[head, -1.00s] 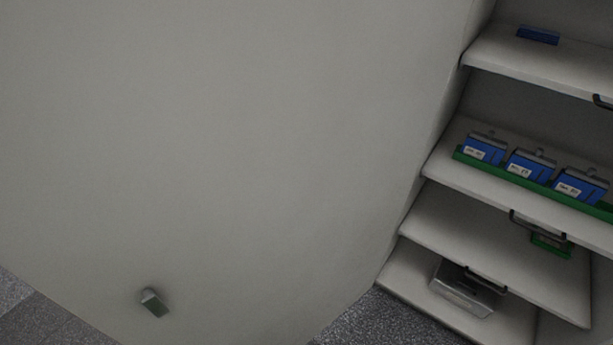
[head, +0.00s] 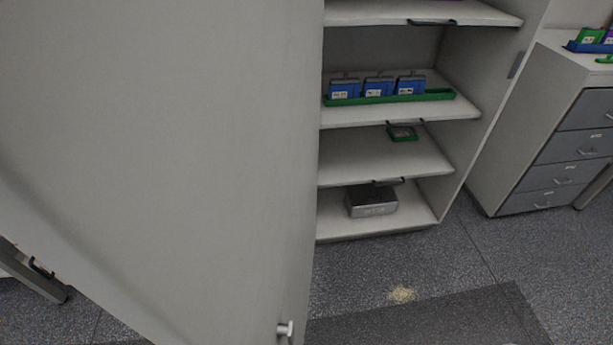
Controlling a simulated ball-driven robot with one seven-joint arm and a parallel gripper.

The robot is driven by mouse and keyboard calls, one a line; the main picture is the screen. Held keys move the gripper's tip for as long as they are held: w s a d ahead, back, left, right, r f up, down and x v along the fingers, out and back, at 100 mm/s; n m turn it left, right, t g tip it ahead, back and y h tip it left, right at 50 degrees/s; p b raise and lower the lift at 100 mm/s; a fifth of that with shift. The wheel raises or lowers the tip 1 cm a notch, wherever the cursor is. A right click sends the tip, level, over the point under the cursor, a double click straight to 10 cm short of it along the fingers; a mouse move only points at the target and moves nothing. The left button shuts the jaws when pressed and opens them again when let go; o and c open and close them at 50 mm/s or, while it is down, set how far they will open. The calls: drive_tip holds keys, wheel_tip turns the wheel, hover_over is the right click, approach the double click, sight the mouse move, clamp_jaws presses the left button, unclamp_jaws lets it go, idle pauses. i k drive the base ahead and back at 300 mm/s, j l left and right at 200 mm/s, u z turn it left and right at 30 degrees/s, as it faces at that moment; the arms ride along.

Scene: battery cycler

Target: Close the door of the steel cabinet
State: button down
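The steel cabinet (head: 478,110) stands open in the head view, with its shelves exposed. Its grey door (head: 170,150) is swung out and fills the left half of the picture. A small light handle (head: 285,329) sticks out low on the door near its right edge. Inside, a green tray (head: 440,95) holds several blue batteries (head: 378,88) on one shelf. A small green item (head: 402,133) lies on the shelf below, and a metal box (head: 371,202) sits on the bottom shelf. My gripper is not in view.
A drawer cabinet (head: 565,140) stands to the right, with coloured items in a blue tray (head: 590,47) on top. Speckled grey floor (head: 460,260) is open in front of the cabinet, with a pale scattered patch (head: 402,294) on it. A dark mat (head: 440,325) lies nearer.

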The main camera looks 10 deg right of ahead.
sight(160, 158)
drive_tip(key=i+j, duration=0.15)
drive_tip(key=j, duration=0.15)
drive_tip(key=i+j+z, duration=0.1)
drive_tip(key=i+j, duration=0.2)
drive_tip(key=j, duration=0.25)
drive_tip(key=k, duration=0.3)
drive_tip(key=k+j+u, duration=0.15)
drive_tip(key=j+u, duration=0.1)
drive_tip(key=j, duration=0.4)
drive_tip(key=i+j, duration=0.1)
drive_tip(key=j, duration=0.35)
drive_tip(key=j+u, duration=0.15)
drive_tip(key=j, duration=0.35)
drive_tip(key=i, duration=0.05)
